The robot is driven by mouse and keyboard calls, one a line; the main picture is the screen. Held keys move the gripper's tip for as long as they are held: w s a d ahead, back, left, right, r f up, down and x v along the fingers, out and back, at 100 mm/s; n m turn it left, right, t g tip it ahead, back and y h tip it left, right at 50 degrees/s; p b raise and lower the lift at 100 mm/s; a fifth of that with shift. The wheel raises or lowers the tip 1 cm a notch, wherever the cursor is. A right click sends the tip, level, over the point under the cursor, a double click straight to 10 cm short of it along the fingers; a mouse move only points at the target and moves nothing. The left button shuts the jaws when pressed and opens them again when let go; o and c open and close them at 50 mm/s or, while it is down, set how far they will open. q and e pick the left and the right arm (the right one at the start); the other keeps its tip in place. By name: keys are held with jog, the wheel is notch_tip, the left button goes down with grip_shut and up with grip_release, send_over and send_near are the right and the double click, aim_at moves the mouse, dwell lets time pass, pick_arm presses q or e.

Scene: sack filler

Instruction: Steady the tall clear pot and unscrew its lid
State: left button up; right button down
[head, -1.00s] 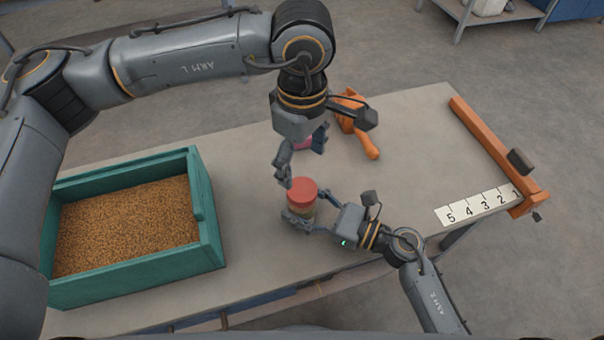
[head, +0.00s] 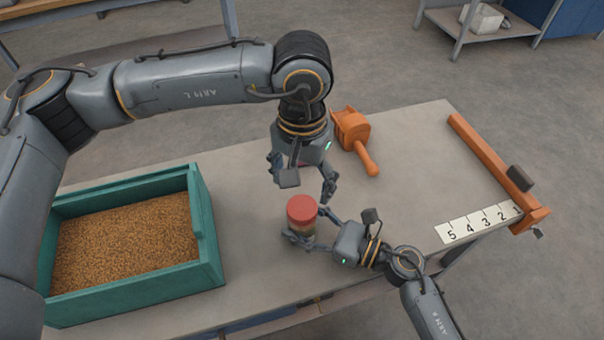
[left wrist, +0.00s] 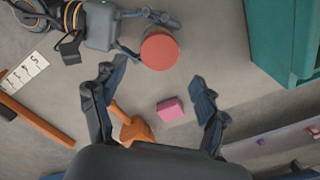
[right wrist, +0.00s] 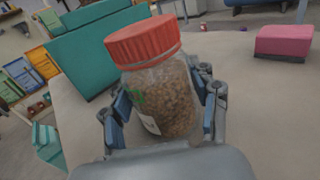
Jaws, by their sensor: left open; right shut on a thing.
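The tall clear pot (right wrist: 165,100) with its red lid (head: 301,207) stands upright on the table, filled with brown grain. The lid is on the pot. My right gripper (head: 307,228) is shut around the pot's body below the lid; its fingers show on both sides in the right wrist view (right wrist: 163,115). My left gripper (head: 302,180) is open and empty, above and behind the lid in the head view. In the left wrist view the lid (left wrist: 159,51) lies beyond the open left fingers (left wrist: 155,85).
A teal bin (head: 207,235) of grain stands at the left. An orange scoop-like tool (head: 355,133) lies behind the grippers. A pink block (left wrist: 170,109) sits near the pot. An orange rail (head: 490,160) and numbered strip (head: 480,225) are at the right. Table between is clear.

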aim_at(302, 206)
pick_arm(q)
notch_tip(302, 206, down, 7)
jog(key=shift+r, duration=0.15)
